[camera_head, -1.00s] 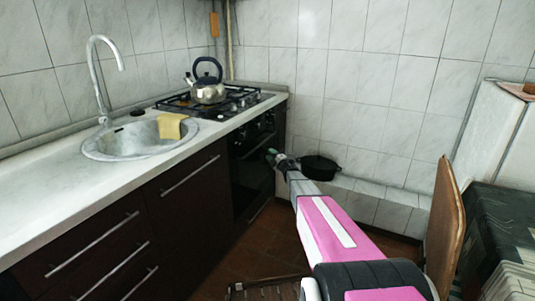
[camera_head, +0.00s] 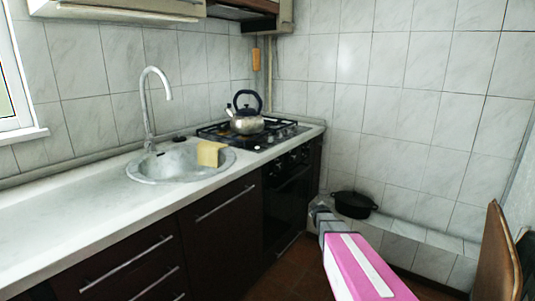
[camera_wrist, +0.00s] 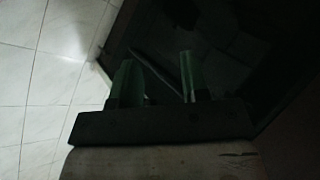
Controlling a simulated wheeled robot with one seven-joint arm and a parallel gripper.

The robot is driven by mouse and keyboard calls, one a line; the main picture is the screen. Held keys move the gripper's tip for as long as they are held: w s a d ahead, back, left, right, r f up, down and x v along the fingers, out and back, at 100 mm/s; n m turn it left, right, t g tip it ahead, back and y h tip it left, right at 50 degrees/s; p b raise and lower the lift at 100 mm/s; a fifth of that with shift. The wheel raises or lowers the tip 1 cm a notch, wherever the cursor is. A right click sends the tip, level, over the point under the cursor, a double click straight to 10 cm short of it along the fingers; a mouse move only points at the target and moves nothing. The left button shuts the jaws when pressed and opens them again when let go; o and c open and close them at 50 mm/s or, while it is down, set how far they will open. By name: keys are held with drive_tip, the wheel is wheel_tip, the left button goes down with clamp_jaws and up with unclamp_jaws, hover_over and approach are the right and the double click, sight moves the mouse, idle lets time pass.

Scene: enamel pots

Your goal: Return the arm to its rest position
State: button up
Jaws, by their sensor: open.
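My gripper (camera_head: 317,203) shows small and grey at the end of my pink arm, in front of the dark oven in the head view. In the wrist view my gripper (camera_wrist: 158,64) has its two greenish fingers apart, with nothing between them. The wrist picture is dark. In the head view the gripper appears just left of a black pot (camera_head: 353,204) on a low tiled ledge; I cannot tell how far apart they are.
A steel kettle (camera_head: 246,118) stands on the gas stove (camera_head: 285,134). The counter (camera_head: 70,215) left of the sink is clear. A wooden chair back (camera_head: 497,255) stands at the right.

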drive_tip(key=s+a+m+g, duration=0.2)
drive_tip(key=s+g, duration=0.2)
drive_tip(key=s, duration=0.7)
drive_tip(key=s+a+m+g+y, duration=0.1)
drive_tip(key=s+a+m+g, duration=0.1)
drive_tip(key=s, duration=0.9)
drive_tip(key=s+a+f+m+g, duration=0.1)
drive_tip(key=s+g, duration=0.5)
drive_tip(key=s, duration=0.6)
drive_tip(key=a+m, duration=0.1)
drive_tip(key=m, duration=0.1)
drive_tip(key=shift+a+m+y, duration=0.25)
drive_tip(key=shift+m+y, duration=0.05)
drive_tip(key=shift+y, duration=0.1)
drive_tip(key=shift+s+f, duration=0.1)
